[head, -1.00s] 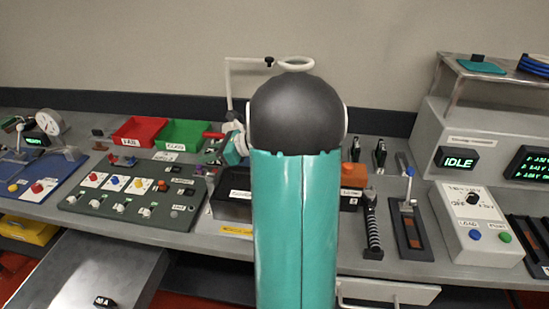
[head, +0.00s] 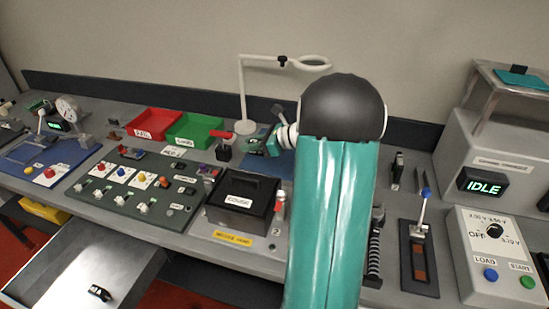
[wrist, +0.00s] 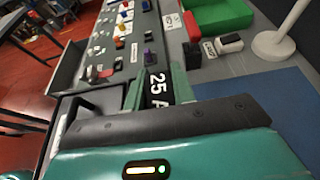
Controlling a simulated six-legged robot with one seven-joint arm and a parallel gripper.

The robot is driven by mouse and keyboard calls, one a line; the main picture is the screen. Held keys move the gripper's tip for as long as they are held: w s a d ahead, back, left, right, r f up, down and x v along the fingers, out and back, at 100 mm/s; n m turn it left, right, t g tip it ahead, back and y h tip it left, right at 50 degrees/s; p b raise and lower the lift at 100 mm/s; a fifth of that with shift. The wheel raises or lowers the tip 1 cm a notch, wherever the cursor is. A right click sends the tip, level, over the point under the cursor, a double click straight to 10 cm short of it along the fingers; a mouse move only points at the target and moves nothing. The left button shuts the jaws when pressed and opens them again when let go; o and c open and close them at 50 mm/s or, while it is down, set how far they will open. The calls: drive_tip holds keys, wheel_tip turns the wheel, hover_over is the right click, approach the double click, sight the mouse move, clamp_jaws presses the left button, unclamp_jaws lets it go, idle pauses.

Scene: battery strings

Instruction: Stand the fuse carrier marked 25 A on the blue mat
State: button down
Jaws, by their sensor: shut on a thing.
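The fuse carrier marked 25 A (wrist: 156,90) is black with white print and sits between the green fingers of my gripper (wrist: 158,82) in the wrist view. My gripper is shut on it. The blue mat (wrist: 258,112) is at the right of the wrist view, to the right of the carrier. In the head view a strip of the blue mat (head: 283,163) shows beside my arm, which hides the rest. The carrier cannot be made out in the head view. Whether the carrier is above or touching anything is unclear.
A black lidded box (head: 241,200) stands before the mat. A green control panel (head: 135,190), red tray (head: 152,124) and green tray (head: 193,130) lie left. A white lamp stand (head: 243,100) rises behind. An open drawer (head: 75,265) holds another black carrier (head: 98,293).

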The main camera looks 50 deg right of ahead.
hover_over(270, 164)
wheel_tip(270, 164, down, 7)
drive_tip(key=shift+a+f, duration=0.1)
drive_tip(key=shift+a, duration=0.05)
drive_tip(key=shift+f, duration=0.25)
drive_tip(key=shift+d+f, duration=0.15)
drive_tip(key=shift+f, duration=0.65)
drive_tip(key=shift+d+f, duration=0.1)
drive_tip(key=shift+f, duration=0.65)
drive_tip(key=shift+f, duration=0.15)
drive_tip(key=c, duration=1.2)
unclamp_jaws()
drive_tip(key=shift+o, duration=0.2)
